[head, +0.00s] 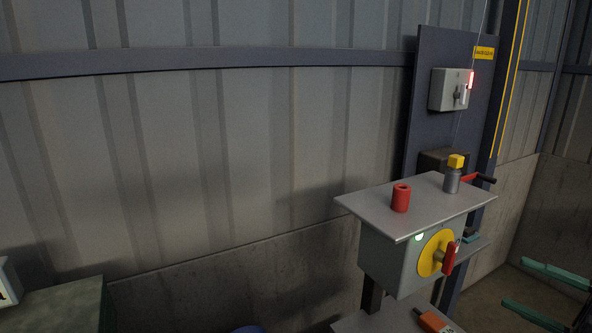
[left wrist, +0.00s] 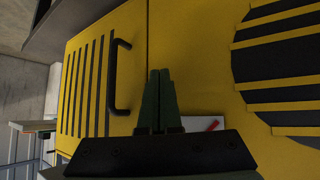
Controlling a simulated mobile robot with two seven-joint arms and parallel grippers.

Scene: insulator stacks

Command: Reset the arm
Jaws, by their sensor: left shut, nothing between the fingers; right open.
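My right gripper (head: 513,282) comes in at the lower right edge of the head view, its two teal fingers apart and nothing between them. It is to the right of the grey box with the yellow disc (head: 436,252) and red handle, and apart from it. My left gripper (left wrist: 159,72) shows in the left wrist view with its dark green fingers together and empty. It is in front of a yellow cabinet (left wrist: 190,45) with a black handle (left wrist: 118,75). The left gripper is not in the head view.
On the grey box's top plate (head: 370,203) stand a red cylinder (head: 401,198) and a grey post with a yellow cap (head: 456,161). A switch box (head: 450,90) hangs on the panel behind. An orange object (head: 432,321) lies below. A dark green surface (head: 60,308) is at lower left.

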